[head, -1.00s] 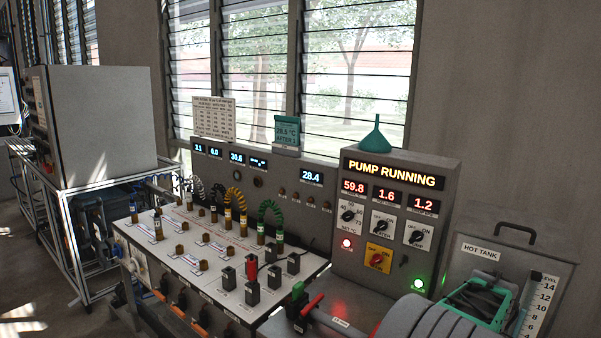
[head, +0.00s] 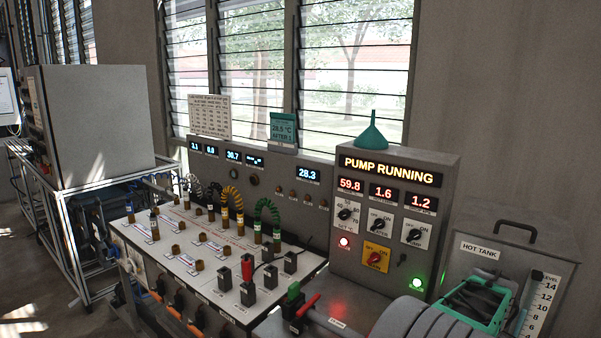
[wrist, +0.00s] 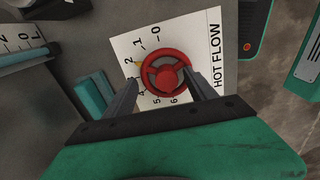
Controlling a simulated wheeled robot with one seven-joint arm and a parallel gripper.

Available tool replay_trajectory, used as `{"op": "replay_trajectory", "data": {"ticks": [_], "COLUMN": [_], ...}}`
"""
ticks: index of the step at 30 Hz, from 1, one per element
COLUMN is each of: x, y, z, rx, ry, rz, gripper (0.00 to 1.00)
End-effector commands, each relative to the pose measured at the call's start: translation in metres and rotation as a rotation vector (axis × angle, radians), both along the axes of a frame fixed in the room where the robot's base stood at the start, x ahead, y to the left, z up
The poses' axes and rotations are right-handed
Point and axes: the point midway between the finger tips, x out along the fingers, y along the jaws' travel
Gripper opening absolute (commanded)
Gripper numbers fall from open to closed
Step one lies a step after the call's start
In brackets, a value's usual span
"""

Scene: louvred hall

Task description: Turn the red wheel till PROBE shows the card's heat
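The red wheel (wrist: 166,75) shows in the wrist view over a white HOT FLOW scale plate (wrist: 208,50), with a small yellow pointer near the 2. My gripper (wrist: 162,77) has one finger on each side of the wheel, with the fingertips at its rim. In the head view the teal card (head: 284,128) stands on top of the panel and reads 28.5 °C. The display below it (head: 307,173) reads 28.3; its small label is too fine to read, so I cannot confirm it is PROBE.
The control box (head: 350,258) shows PUMP RUNNING, with a teal funnel (head: 372,132) on top. The hot tank (head: 530,258) stands at the right. Plugs and hoses crowd the white bench top (head: 186,232). A teal block (wrist: 95,92) lies left of the fingers.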

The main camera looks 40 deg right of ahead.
Motion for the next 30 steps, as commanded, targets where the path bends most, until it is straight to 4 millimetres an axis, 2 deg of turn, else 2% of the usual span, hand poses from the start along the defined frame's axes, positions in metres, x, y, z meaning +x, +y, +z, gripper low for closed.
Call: {"op": "replay_trajectory", "data": {"ticks": [1,8,11,24,30], "x": [-0.003,-0.003,-0.003,0.0,0.0], "y": [0.015,0.02,0.022,0.039,0.039], "z": [-0.028,-0.023,-0.013,0.063,0.066], "rx": [0.049,0.042,0.038,0.015,0.013], "ry": [0.006,0.007,0.007,0.005,0.005], "rz": [-0.007,-0.008,-0.008,0.0,0.001], "gripper": [0.64,0.64,0.64,0.64,0.64]}}
